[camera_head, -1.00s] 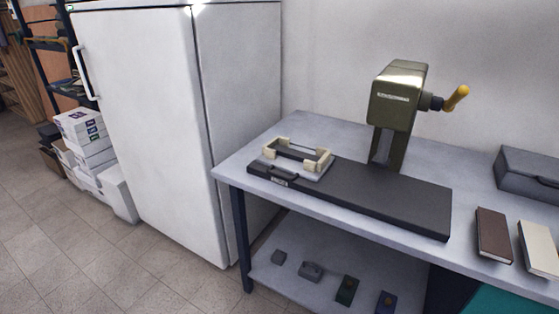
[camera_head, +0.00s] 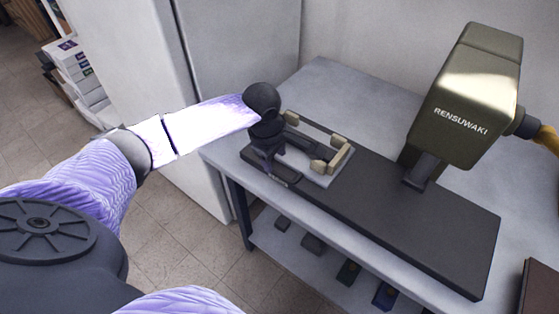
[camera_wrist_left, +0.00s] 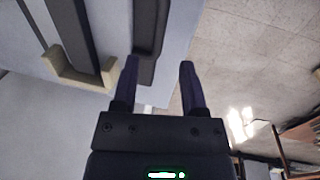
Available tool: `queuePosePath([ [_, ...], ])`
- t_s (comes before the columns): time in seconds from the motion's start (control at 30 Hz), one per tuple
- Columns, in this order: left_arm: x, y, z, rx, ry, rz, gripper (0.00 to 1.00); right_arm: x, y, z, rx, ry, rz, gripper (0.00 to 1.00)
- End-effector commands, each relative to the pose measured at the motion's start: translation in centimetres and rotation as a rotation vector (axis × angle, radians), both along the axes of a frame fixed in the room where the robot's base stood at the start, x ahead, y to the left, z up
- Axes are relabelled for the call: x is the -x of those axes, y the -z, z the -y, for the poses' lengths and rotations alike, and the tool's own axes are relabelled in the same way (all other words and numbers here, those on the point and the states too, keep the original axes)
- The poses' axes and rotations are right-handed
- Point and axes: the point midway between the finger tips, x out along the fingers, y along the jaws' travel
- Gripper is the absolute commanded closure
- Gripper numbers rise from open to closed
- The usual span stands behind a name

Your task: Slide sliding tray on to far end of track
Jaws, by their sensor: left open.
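The sliding tray (camera_head: 335,177) is a light grey plate with cream corner blocks, at the left end of the dark track (camera_head: 420,220) on the table. In the left wrist view a cream block (camera_wrist_left: 75,70) shows at upper left, beside a dark handle-like bar (camera_wrist_left: 150,42). My left gripper (camera_head: 275,172) is at the tray's left front, partly covering it. In the left wrist view its two fingers (camera_wrist_left: 158,75) are apart, with the bar's near end close to the left finger; contact cannot be told. My right gripper is out of view.
The green press (camera_head: 467,95) with a yellow handle stands behind the track's right part. The grey table (camera_head: 325,85) is bare behind the track. A white cabinet (camera_head: 245,50) stands left. Small items lie on the lower shelf (camera_head: 275,245). A brown book (camera_head: 540,290) is at the right.

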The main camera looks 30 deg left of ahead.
Motion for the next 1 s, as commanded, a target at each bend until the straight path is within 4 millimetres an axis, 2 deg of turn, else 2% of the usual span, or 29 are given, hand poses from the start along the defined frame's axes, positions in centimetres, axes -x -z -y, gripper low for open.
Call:
queuePosePath([
  [0.03,-0.2,2.0,0.0,-0.001,-0.001,-0.003,0.45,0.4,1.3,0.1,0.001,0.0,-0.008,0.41],
  [0.1,-0.5,3.6,0.0,-0.001,-0.001,-0.002,0.45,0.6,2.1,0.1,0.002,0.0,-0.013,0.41],
  [0.23,-0.9,5.7,0.0,-0.001,0.001,-0.001,0.45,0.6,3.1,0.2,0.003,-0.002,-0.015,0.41],
  [0.33,-1.1,6.3,0.1,0.0,0.002,0.001,0.45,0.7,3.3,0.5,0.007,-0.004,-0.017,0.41],
  [0.57,-1.2,6.2,0.1,-0.001,0.002,0.003,0.45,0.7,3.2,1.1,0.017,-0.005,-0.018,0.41],
  [0.6,-1.2,6.2,0.1,-0.001,0.002,0.003,0.47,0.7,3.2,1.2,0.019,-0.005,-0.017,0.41],
  [0.8,-1.2,6.2,0.1,-0.001,0.002,0.003,0.89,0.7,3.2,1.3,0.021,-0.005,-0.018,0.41],
  [0.87,-1.2,6.2,0.1,-0.001,0.002,0.002,1.0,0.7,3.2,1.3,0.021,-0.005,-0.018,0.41],
  [1.0,-1.2,6.2,0.1,-0.001,0.002,0.002,1.0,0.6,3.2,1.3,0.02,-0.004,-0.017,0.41],
])
